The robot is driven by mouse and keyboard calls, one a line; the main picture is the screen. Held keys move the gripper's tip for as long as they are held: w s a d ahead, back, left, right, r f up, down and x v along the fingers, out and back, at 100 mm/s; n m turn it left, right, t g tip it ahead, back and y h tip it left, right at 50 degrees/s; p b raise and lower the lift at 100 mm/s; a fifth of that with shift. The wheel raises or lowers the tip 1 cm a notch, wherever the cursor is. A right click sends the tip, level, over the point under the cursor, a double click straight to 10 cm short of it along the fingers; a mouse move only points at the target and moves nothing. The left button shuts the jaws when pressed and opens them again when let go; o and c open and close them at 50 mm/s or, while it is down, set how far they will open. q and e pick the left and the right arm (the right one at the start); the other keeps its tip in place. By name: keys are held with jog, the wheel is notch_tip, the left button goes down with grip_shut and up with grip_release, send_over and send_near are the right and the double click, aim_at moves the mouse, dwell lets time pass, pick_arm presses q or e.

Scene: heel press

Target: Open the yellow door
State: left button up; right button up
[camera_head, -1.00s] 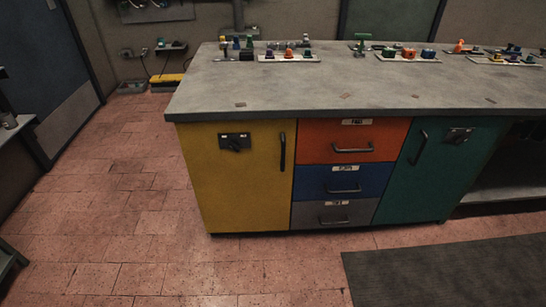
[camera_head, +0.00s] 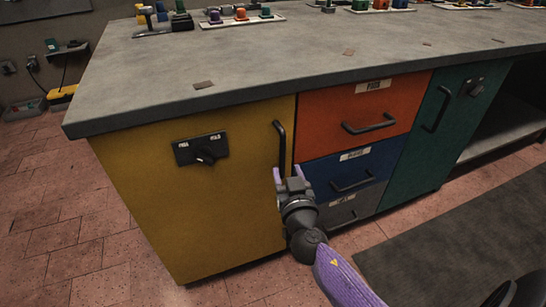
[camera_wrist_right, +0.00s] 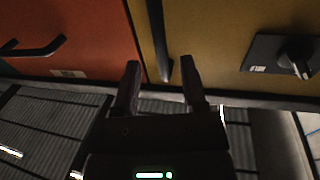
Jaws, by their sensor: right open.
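The yellow door (camera_head: 190,215) is the left front of the workbench cabinet and sits shut. Its dark vertical bar handle (camera_head: 280,142) is near its right edge, and it also shows in the wrist view (camera_wrist_right: 158,35). A black plate with a rotary knob (camera_head: 203,150) is at the door's upper middle; it also shows in the wrist view (camera_wrist_right: 285,53). My right gripper (camera_head: 288,172) is open, at the handle's lower end. In the wrist view the handle's end appears between the open fingertips (camera_wrist_right: 160,68); contact cannot be told. My left gripper is out of view.
Right of the door are an orange drawer (camera_head: 340,110), a blue drawer (camera_head: 330,170), a grey drawer (camera_head: 365,205) and a teal door (camera_head: 420,150). The grey worktop (camera_head: 300,55) overhangs them. Tiled floor (camera_head: 55,240) is clear at the left. A dark mat (camera_head: 450,235) lies at the right.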

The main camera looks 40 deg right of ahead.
aim_at(283, 160)
jog(key=b+x, duration=0.1)
jog(key=x, duration=0.5)
jog(key=shift+f, duration=0.1)
grip_shut()
dwell(0.7)
dwell(0.4)
